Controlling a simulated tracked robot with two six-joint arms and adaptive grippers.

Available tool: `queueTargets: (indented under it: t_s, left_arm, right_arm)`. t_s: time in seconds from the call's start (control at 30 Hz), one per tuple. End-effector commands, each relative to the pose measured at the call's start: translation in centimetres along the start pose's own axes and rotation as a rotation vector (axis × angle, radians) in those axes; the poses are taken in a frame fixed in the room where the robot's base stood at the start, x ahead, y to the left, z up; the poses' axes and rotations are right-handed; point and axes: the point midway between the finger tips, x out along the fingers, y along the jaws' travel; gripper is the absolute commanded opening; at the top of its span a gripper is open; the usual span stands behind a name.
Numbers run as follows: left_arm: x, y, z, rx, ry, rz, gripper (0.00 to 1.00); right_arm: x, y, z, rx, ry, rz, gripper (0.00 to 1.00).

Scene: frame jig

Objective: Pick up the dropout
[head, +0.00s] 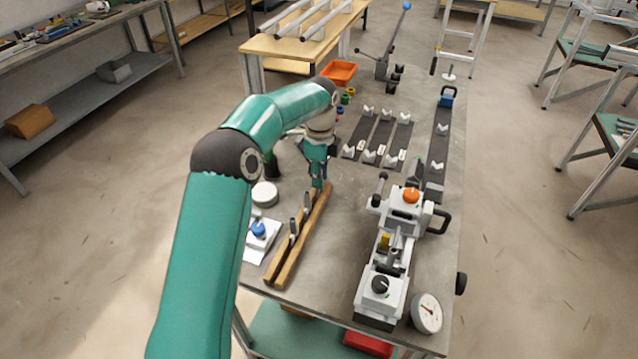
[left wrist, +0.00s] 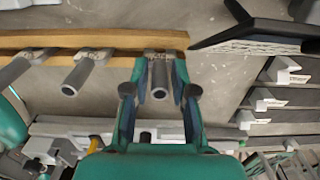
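Several grey metal dropouts stand in a wooden two-rail rack (head: 281,262). Two show in the head view, a nearer dropout (head: 293,226) and a middle dropout (head: 306,199). The left wrist view shows three, with the end dropout (left wrist: 159,84) between my fingers. My left gripper (head: 319,181) is at the far end of the rack, pointing down. In the left wrist view its fingers (left wrist: 160,70) are open, one on each side of the end dropout. Contact cannot be told. My right gripper is out of view.
A grey fixture with an orange knob (head: 411,195) stands right of the rack. A white round pot (head: 264,194) and a blue-knobbed device (head: 258,230) are to its left. Dark strips with grey V-blocks (head: 386,135) and an orange bin (head: 339,72) lie beyond.

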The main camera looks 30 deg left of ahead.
Motion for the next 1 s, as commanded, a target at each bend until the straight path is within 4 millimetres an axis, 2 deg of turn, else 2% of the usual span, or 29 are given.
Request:
queueTargets:
  t_s: [0.03,0.1,0.47,0.67,0.87,1.0]
  left_arm:
    - [0.0,0.0,0.0,0.001,0.000,0.000,0.12]
    - [0.0,0.0,0.0,0.001,0.000,0.000,0.01]
    - [-0.1,0.0,-0.1,0.001,0.000,-0.001,0.00]
    - [-0.8,-0.1,-0.1,0.002,0.000,-0.002,0.00]
    - [-3.2,-0.1,-0.1,0.001,0.000,-0.005,0.00]
    - [-6.3,-0.1,-0.1,0.000,0.000,-0.007,0.00]
  right_arm:
    - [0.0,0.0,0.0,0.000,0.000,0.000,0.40]
    - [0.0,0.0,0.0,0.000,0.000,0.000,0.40]
    - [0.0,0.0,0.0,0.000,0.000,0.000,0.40]
    - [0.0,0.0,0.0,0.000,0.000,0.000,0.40]
    - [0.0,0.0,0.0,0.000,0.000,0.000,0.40]
    - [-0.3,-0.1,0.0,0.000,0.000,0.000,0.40]
